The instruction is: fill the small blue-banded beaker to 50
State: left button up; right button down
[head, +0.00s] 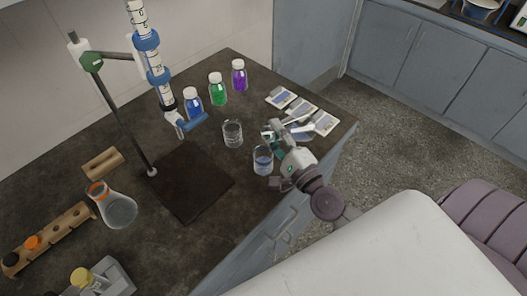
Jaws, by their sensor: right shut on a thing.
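A small clear beaker with a blue tint (263,161) stands on the dark bench near its front edge. Another clear beaker (232,134) stands behind it to the left, seemingly unbanded. My right gripper (278,134) is just right of the blue-tinted beaker. It is shut on a clear, bluish glass vessel (301,132), mostly hidden by the gripper, so its kind and fill are hard to tell. My left gripper is out of view. The blue-collared burette (154,66) hangs on its stand, its blue stopcock (194,122) low over the bench.
Blue (193,104), green (218,91) and purple (239,77) bottles stand at the back. Several flat white-and-blue packs (281,97) lie at the right edge. A dark mat (190,184), an orange-collared flask (117,208) and a wooden rack (50,238) are left.

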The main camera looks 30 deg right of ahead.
jog(key=shift+a+r+n+y+p, duration=0.2)
jog(key=shift+n+p, duration=0.3)
jog(key=shift+n, duration=0.5)
jog(key=shift+a+r+n+y+p, duration=0.15)
jog(key=shift+n+p, duration=0.3)
jog(key=shift+n, duration=0.55)
dwell(3.1)
jog(key=shift+f+n, duration=0.2)
jog(key=shift+n, duration=0.3)
dwell(1.1)
